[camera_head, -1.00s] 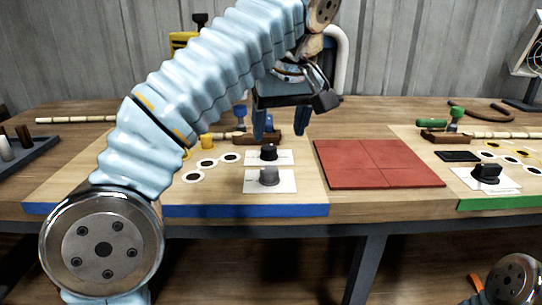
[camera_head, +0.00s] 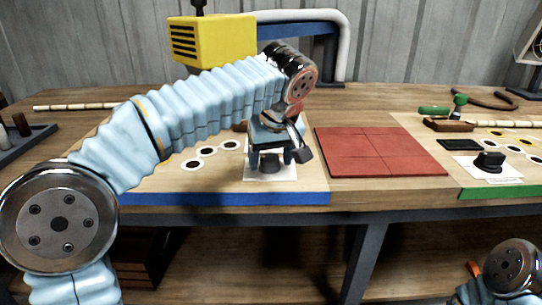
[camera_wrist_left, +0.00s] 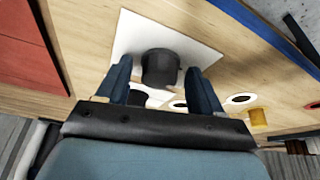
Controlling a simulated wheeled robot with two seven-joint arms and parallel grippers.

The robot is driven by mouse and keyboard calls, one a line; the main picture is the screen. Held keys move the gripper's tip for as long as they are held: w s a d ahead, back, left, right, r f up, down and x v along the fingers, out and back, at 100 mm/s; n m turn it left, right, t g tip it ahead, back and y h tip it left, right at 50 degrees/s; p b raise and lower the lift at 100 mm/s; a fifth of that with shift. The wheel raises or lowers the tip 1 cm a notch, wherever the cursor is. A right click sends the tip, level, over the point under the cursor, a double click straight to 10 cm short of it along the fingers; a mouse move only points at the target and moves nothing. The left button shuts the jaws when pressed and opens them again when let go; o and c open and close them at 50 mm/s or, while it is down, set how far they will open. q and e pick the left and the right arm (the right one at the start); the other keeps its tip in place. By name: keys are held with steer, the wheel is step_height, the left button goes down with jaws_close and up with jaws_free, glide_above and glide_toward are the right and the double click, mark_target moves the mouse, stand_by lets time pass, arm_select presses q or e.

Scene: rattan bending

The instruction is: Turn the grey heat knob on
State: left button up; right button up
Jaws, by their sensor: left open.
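The grey heat knob (camera_head: 270,164) stands on a white plate (camera_head: 284,174) near the blue front edge of the left board. In the left wrist view the knob (camera_wrist_left: 160,67) looks dark grey and round, with its white plate (camera_wrist_left: 125,42) around it. My left gripper (camera_head: 271,157) is open, pointing down over the knob. Its fingertips (camera_wrist_left: 162,75) lie on either side of the knob, with gaps visible on both sides; contact cannot be seen. A black knob (camera_wrist_left: 138,97) behind it is partly hidden by the gripper. My right gripper is out of view.
A red tiled mat (camera_head: 380,152) lies right of the knob. Another black knob (camera_head: 489,160) sits on the green-edged board at right. White rings (camera_head: 205,152) lie left of the gripper. A yellow box (camera_head: 212,40) stands at the back.

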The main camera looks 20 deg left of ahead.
arm_select(q)
steer(key=shift+c, duration=0.2)
steer(key=c, duration=1)
steer(key=m, duration=0.1)
steer(key=m+h, duration=0.1)
steer(key=m, duration=0.2)
steer(key=shift+a+m+t+h, duration=0.25)
steer(key=shift+m+t+h, duration=0.05)
steer(key=shift+t, duration=0.1)
steer(key=m+h, duration=0.1)
steer(key=m, duration=0.3)
steer(key=shift+a+m+h, duration=0.15)
steer(key=shift+m+h, duration=0.15)
steer(key=shift+h, duration=0.1)
steer(key=m, duration=0.2)
steer(key=m+g+h, duration=0.1)
steer(key=m, duration=0.1)
steer(key=shift+a+m+h, duration=0.2)
steer(key=shift+m+h, duration=0.1)
steer(key=shift+w+a+m+g+h, duration=0.1)
steer(key=shift+m+g+h, duration=0.2)
steer(key=shift+m, duration=0.75)
steer(key=shift+w+m+g+h, duration=0.1)
steer(key=shift+m+g+h, duration=0.2)
steer(key=shift+m, duration=0.75)
